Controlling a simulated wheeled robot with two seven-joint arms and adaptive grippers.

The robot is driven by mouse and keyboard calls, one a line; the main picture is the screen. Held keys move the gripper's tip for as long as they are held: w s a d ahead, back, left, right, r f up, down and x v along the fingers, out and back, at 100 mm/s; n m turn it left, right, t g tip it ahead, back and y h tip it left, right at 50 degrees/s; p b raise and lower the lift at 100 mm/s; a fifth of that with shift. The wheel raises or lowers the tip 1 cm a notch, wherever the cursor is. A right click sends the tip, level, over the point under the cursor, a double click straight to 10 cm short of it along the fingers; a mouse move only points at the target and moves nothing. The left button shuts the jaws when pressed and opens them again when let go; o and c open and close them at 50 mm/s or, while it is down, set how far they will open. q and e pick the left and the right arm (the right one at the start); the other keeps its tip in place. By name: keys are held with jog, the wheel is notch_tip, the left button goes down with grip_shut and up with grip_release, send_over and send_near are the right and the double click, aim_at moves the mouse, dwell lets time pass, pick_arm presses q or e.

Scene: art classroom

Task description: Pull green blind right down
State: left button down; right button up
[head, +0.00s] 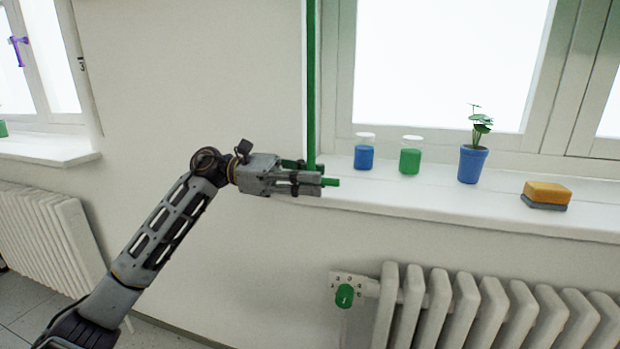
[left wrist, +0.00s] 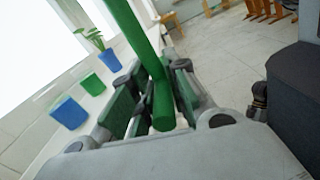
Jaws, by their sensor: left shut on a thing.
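A long green rod (head: 311,85), which looks like the green blind's pull, hangs upright along the left edge of the right-hand window. Its top runs out of the head view, and no blind cloth shows. My left gripper (head: 318,176) reaches in from the left at sill height and is shut on the rod near its lower end. In the left wrist view the green rod (left wrist: 147,45) passes between the green-padded fingers (left wrist: 158,108), its round end showing between them. My right gripper is in neither view.
The white sill (head: 420,192) holds a blue jar (head: 364,157), a green jar (head: 410,160), a plant in a blue pot (head: 473,164) and an orange-and-grey sponge (head: 546,196). A white radiator (head: 465,310) with a green knob (head: 344,296) stands below. The wall left of the rod is bare.

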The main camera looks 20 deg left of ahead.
pick_arm(q)
jog(key=shift+s, duration=0.15)
jog(key=c, duration=1.5)
grip_release()
jog(key=shift+s+r, duration=0.15)
jog(key=shift+o, duration=0.2)
jog(key=shift+a, duration=0.2)
jog(key=shift+w+a, duration=0.2)
jog(key=shift+a, duration=0.35)
jog(key=a, duration=1)
jog(key=shift+w+a, duration=0.15)
jog(key=shift+a, duration=0.15)
